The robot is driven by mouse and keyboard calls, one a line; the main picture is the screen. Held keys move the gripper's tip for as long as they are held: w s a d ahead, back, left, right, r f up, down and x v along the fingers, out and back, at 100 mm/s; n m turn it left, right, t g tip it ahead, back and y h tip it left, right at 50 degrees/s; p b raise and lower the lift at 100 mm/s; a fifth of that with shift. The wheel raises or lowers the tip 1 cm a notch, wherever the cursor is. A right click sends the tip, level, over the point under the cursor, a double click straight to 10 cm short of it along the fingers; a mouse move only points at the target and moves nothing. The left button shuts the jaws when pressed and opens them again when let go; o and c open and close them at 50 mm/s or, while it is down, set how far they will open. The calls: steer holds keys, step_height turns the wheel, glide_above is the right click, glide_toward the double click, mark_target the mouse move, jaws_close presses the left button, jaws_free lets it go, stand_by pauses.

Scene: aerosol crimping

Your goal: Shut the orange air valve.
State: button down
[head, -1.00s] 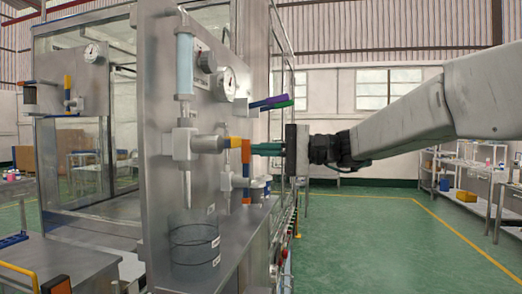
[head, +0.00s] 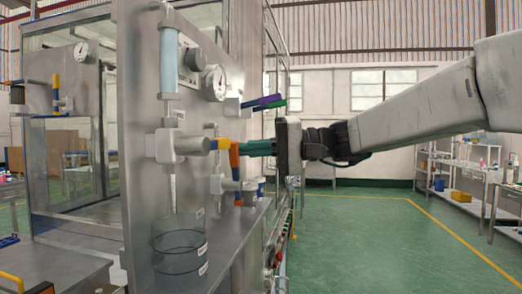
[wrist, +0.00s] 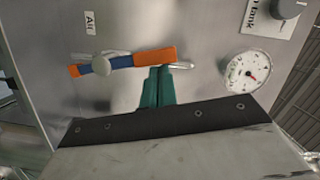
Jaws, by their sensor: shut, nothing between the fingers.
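The orange air valve handle (wrist: 155,55) lies nearly level across the panel in the wrist view, beneath an "Air" label (wrist: 90,22). It has a blue middle part and a round metal hub (wrist: 102,63). In the head view the orange handle (head: 235,157) shows as a near-upright bar. My gripper (wrist: 158,72) is shut, with its green fingers together and empty. The fingertips are right at the handle's right part in the wrist view; I cannot tell whether they touch. In the head view my gripper (head: 246,149) reaches in from the right and its tips overlap the handle.
A pressure gauge (wrist: 248,71) sits right of the handle. The green floor (head: 360,240) at right is clear.

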steer(key=s+n, duration=0.1)
steer(key=s+n+h, duration=0.1)
steer(key=n, duration=0.1)
steer(key=shift+s+a+t, duration=0.25)
steer(key=shift+a+t, duration=0.05)
steer(key=shift+a, duration=0.1)
steer(key=s+a+f+n+t+h, duration=0.1)
steer(key=s+f+n, duration=0.3)
steer(key=n, duration=0.4)
steer(key=shift+s+a+f+t+h, duration=0.15)
steer(key=shift+s+a+t+h, duration=0.15)
steer(key=shift+t, duration=0.4)
steer(key=shift+f, duration=0.15)
steer(key=s+d+r, duration=0.3)
steer(key=d+r, duration=0.3)
steer(key=d, duration=0.3)
steer(key=shift+d+r, duration=0.15)
steer(key=shift+r, duration=0.05)
